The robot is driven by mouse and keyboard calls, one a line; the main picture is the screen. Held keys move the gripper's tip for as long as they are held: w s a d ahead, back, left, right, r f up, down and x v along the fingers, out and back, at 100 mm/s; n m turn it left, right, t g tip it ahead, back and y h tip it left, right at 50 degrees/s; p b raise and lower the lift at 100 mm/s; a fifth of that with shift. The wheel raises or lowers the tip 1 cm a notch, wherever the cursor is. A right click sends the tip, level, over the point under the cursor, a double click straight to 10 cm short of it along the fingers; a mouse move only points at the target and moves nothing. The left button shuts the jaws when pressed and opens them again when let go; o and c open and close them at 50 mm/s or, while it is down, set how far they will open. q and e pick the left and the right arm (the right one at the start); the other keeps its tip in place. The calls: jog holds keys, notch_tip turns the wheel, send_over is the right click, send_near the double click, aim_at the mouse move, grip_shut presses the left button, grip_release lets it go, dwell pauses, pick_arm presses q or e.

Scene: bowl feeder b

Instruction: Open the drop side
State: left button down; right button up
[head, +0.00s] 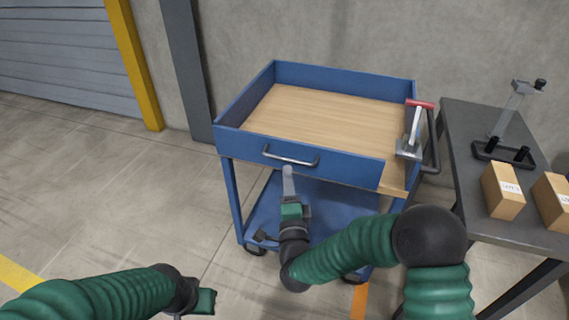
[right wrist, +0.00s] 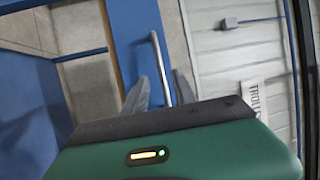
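A blue trolley (head: 340,171) has a tray with a wooden floor (head: 325,118) and blue walls. A grey bar handle (head: 291,160) with dark ends is on its front wall, which stands upright. My right gripper (head: 288,170) is just below the handle. In the right wrist view the handle bar (right wrist: 160,65) shows between its two separated fingers (right wrist: 162,92), with gaps on both sides; the depth between them is unclear. My left gripper (head: 203,301) is low at the left, away from the trolley; its fingers cannot be made out.
A clamp-like metal part with a red grip (head: 419,104) is at the tray's right side. A dark table (head: 460,150) at the right bears cardboard boxes (head: 502,191) and a metal stand (head: 503,150). A wall is behind the trolley. Floor at the left is clear.

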aim_at(288, 160)
jog(key=x, duration=0.4)
jog(key=b+x, duration=0.1)
jog(key=x, duration=0.2)
jog(key=shift+d+f, duration=0.1)
jog(key=shift+d, duration=0.25)
jog(key=shift+a, duration=0.1)
jog(key=shift+a, duration=0.1)
jog(key=shift+c, duration=0.2)
jog(key=shift+c, duration=1.3)
grip_shut()
jog(key=shift+f, duration=0.15)
